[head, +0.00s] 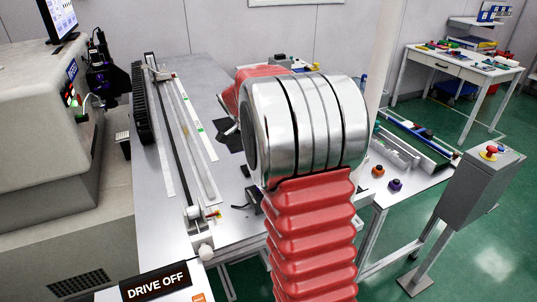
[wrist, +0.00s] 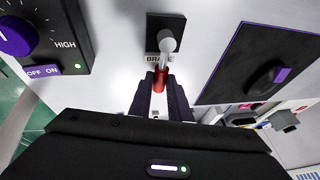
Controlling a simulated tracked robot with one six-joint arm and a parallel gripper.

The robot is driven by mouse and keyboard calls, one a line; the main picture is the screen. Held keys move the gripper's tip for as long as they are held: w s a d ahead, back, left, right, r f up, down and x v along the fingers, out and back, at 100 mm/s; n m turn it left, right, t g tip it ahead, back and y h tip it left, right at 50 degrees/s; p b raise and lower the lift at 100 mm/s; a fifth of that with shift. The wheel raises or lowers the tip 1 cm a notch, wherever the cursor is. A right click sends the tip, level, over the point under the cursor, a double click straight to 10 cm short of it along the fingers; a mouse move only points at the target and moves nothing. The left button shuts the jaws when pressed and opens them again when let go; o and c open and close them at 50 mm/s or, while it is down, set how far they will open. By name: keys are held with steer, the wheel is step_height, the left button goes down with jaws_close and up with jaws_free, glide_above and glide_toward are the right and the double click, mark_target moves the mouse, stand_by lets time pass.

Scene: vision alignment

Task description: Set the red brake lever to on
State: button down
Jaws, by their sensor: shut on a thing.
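In the wrist view, the red brake lever (wrist: 161,79) stands out from a black slotted plate (wrist: 165,24) on a pale panel. A light grey shaft with a rounded end joins its red part to the plate. A label below the plate, partly covered by the lever, seems to read BRAKE (wrist: 151,59). My gripper (wrist: 160,88) has its dark fingers closed around the red part. The fingertips hide some of it. I cannot read an on or off mark for the brake. In the head view my own arm blocks the middle, and neither my gripper nor the lever shows clearly.
A purple dial (wrist: 17,36) marked HIGH and an OFF/ON label are at left in the wrist view. A dark panel (wrist: 252,62) with a purple-faced knob is at right. The head view shows a DRIVE OFF sign (head: 156,281), a rail bench (head: 175,165) and a grey pedestal (head: 470,190).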

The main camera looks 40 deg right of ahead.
steer(key=shift+s+a+f, duration=0.1)
steer(key=shift+s, duration=0.05)
steer(key=c, duration=1.6)
jaws_free()
steer(key=shift+c, duration=0.2)
steer(key=w+v, duration=0.1)
steer(key=v, duration=1.2)
steer(key=shift+s+r, duration=0.4)
steer(key=shift+a, duration=0.1)
